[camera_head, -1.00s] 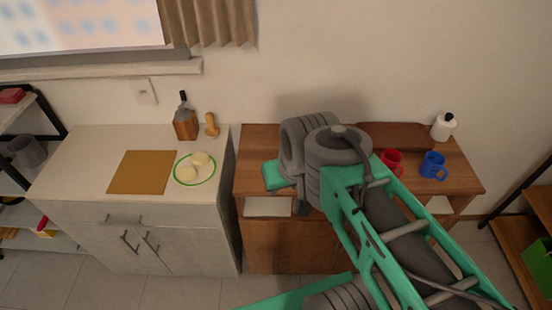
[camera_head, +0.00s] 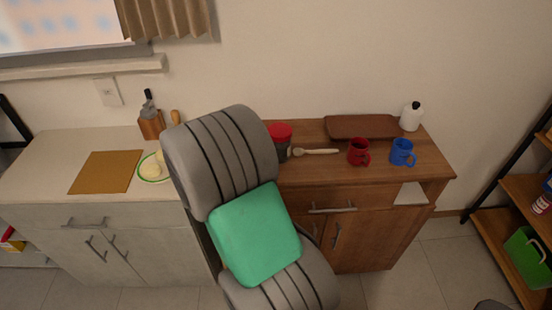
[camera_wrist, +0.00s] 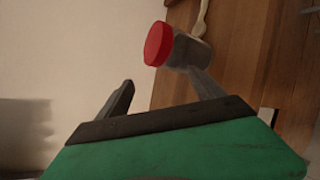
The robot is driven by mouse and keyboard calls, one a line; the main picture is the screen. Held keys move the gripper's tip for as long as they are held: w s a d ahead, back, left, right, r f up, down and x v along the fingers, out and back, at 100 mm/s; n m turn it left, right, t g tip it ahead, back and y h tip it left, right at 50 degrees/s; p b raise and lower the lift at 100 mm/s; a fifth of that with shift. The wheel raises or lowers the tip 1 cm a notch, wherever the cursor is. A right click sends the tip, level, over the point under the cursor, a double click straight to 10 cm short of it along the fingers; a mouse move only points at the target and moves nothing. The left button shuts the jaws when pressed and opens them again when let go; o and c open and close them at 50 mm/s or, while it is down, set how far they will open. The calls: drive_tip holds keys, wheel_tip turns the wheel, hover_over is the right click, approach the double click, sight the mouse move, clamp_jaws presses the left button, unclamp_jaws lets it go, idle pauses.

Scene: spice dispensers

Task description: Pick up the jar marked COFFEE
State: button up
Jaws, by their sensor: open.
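A jar with a red lid (camera_head: 280,131) and a grey, see-through-looking body stands on the wooden cabinet, partly hidden behind my arm. No COFFEE marking is readable on it. In the wrist view the same jar (camera_wrist: 187,50) appears tilted, lid to the left, just beyond the fingertips. My gripper (camera_wrist: 161,80) is open and empty, with its two dark fingers apart. The right finger's tip appears close to the jar body; whether they touch I cannot tell. In the head view my arm hides the gripper.
A wooden spoon (camera_head: 315,151) lies right of the jar. A red mug (camera_head: 358,153), a blue mug (camera_head: 402,153), a brown tray (camera_head: 368,126) and a white bottle (camera_head: 410,117) are farther right on the cabinet. A cutting board (camera_head: 105,172) lies on the left counter.

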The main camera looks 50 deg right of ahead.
drive_tip(key=shift+o, duration=1.4)
drive_tip(key=d+f+n+h, duration=0.1)
drive_tip(key=n, duration=0.2)
drive_tip(key=s+d+f+n+h+b, duration=0.1)
drive_tip(key=d+n, duration=0.1)
drive_tip(key=s+d+f+n+t+h, duration=0.1)
drive_tip(key=d+n, duration=0.1)
drive_tip(key=n, duration=0.1)
drive_tip(key=shift+s+f+n, duration=0.15)
drive_tip(key=shift+f+n, duration=0.15)
drive_tip(key=shift+f, duration=0.05)
drive_tip(key=shift+o, duration=0.6)
drive_tip(key=shift+d+f+n+t+h, duration=0.2)
drive_tip(key=shift+n+t+h, duration=0.15)
drive_tip(key=shift+n, duration=0.85)
drive_tip(key=shift+d+r+n+t, duration=0.1)
drive_tip(key=shift+d+n+t, duration=0.15)
drive_tip(key=shift+d+n, duration=0.15)
drive_tip(key=p+x, duration=0.2)
drive_tip(key=x, duration=0.4)
drive_tip(key=shift+d+r, duration=0.2)
drive_tip(key=shift+w+d+f, duration=0.1)
drive_tip(key=shift+w+d, duration=0.15)
drive_tip(key=shift+w, duration=0.05)
drive_tip(key=c, duration=2.1)
clamp_jaws()
